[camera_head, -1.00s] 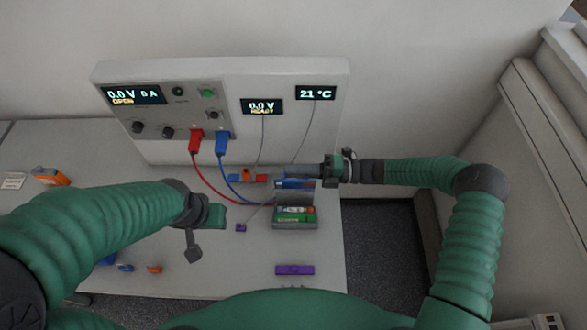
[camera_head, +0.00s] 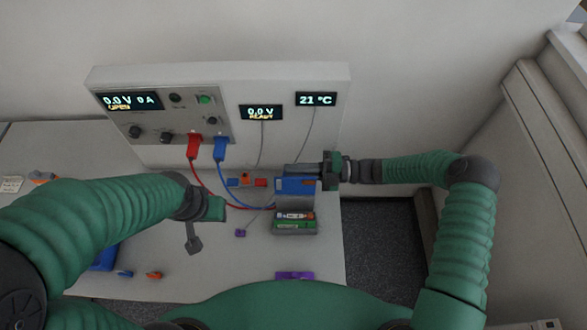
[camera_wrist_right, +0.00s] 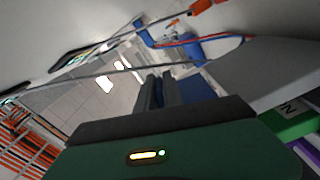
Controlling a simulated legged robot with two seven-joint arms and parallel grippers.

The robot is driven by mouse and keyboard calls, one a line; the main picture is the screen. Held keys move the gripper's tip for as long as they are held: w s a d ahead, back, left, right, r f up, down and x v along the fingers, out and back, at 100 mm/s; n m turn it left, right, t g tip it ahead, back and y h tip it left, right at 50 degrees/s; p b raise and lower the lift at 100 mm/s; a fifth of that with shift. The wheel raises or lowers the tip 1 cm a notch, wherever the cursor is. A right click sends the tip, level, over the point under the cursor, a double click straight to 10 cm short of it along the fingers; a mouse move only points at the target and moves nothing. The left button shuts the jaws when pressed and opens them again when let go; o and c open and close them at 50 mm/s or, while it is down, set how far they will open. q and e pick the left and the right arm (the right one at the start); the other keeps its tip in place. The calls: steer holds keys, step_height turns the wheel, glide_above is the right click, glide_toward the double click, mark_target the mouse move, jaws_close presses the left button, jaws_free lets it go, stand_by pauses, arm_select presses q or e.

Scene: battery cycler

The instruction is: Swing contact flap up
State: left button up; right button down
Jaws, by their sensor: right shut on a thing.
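The contact flap (camera_head: 291,198), a grey plate with a blue block (camera_head: 297,186) on it, stands raised at the back of a grey cell holder (camera_head: 295,232).
The cycler panel (camera_head: 240,78) stands behind, with red (camera_head: 193,146) and blue (camera_head: 220,148) plugs and leads running toward the holder. A purple piece (camera_head: 295,275) lies in front. Small blue (camera_head: 125,274) and orange (camera_head: 154,275) pieces lie front left. The table ends right of the holder.

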steer(key=c, duration=1.5)
jaws_free()
steer(key=shift+d, duration=0.1)
arm_select(q)
steer(key=shift+d, duration=0.25)
arm_select(e)
steer(key=shift+d, duration=0.15)
